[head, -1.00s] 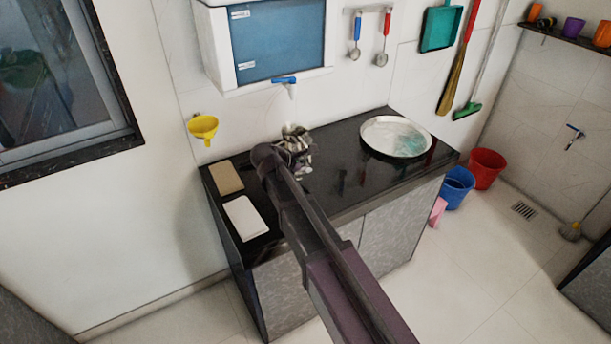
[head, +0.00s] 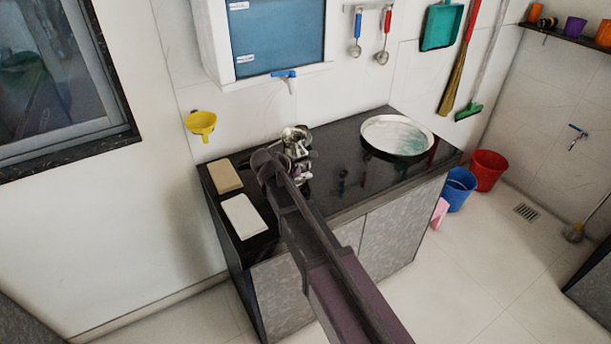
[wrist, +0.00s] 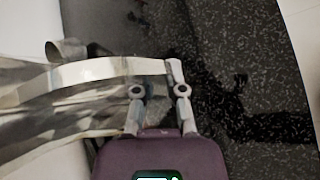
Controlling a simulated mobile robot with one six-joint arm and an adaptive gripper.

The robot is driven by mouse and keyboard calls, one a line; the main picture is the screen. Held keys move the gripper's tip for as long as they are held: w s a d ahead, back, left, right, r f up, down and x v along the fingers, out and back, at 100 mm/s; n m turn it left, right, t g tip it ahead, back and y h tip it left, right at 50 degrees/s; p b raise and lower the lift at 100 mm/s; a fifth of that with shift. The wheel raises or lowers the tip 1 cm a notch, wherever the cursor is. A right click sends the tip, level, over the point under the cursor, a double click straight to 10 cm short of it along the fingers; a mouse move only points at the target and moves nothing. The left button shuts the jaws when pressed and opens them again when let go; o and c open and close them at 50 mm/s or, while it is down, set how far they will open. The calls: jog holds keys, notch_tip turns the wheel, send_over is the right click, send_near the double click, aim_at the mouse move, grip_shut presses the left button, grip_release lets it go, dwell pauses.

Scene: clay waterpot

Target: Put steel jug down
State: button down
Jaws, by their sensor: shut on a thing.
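The steel jug (head: 297,134) shows in the head view over the left part of the black counter (head: 335,190), below the blue-handled tap. My gripper (head: 293,158) is at its near side, partly hidden by my own arm. In the wrist view, the shiny jug (wrist: 60,105) fills the left side, and my gripper (wrist: 155,85) is shut on part of it. Dark speckled counter (wrist: 265,90) shows at the right. I cannot tell whether the jug's base touches the counter.
A large steel plate (head: 398,135) lies at the counter's right end. A tan block (head: 225,176) and a white block (head: 243,216) lie at the left end. The tap (head: 285,76) hangs from the wall-mounted box (head: 275,40). Dark counter between jug and plate is mostly clear.

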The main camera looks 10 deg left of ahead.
jog(key=shift+f, duration=0.15)
jog(key=c, duration=0.7)
grip_release()
jog(key=shift+r, duration=0.2)
jog(key=shift+p+v, duration=3.75)
jog(key=shift+v, duration=2.25)
